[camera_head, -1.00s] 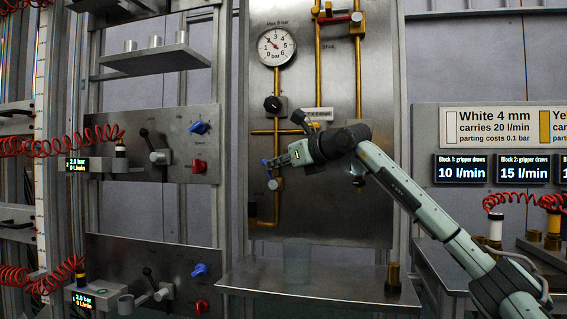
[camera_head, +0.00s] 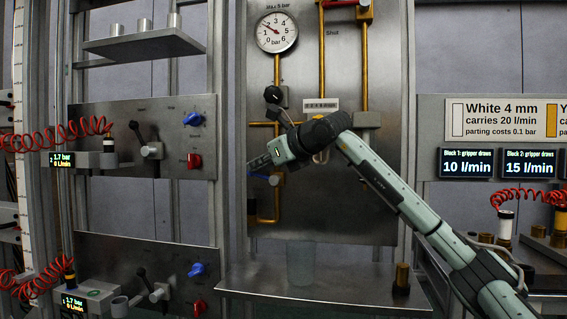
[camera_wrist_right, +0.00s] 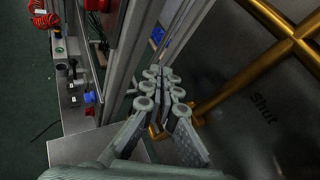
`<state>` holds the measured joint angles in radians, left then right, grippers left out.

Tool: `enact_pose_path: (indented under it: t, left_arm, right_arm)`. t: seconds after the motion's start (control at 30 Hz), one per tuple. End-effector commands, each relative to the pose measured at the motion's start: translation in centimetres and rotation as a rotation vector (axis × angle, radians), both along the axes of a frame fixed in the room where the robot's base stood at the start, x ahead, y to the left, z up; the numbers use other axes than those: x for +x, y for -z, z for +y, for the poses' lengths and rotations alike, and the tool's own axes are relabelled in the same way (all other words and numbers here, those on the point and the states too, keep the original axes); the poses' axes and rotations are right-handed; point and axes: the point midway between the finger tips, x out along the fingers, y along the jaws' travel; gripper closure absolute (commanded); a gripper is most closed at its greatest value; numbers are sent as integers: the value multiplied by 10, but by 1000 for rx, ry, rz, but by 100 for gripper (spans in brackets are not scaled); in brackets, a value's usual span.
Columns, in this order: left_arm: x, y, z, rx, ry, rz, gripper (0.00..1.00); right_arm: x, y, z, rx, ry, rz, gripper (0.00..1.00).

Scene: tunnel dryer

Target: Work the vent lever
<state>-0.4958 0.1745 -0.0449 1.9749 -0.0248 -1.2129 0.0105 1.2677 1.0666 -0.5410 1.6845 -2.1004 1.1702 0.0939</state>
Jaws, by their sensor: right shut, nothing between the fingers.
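My right gripper (camera_head: 256,164) is shut and empty in front of the steel panel (camera_head: 340,215), left of its middle. It also shows shut in the right wrist view (camera_wrist_right: 161,80). A round gauge (camera_head: 276,32) above reads a little under 2 bar. My left gripper is not in view.
A black knob (camera_head: 273,95) sits on the pipe above the gripper. A steel shelf (camera_head: 330,285) juts out below. Left panels carry black levers, blue knobs (camera_head: 193,119) and red switches (camera_head: 194,160). Displays (camera_head: 62,160) there read 1.7 bar.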

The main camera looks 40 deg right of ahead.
Motion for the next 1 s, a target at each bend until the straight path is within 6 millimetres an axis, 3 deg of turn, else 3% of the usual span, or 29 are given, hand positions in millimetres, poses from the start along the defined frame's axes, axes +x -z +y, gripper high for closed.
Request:
enact_pose_path:
  t: [0.6, 1.0]
  left_arm:
    - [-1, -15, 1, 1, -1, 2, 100]
    - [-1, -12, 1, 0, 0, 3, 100]
  right_arm:
    - [0, -17, 0, 0, -1, -1, 100]
    - [0, -16, 0, 0, -1, -1, 100]
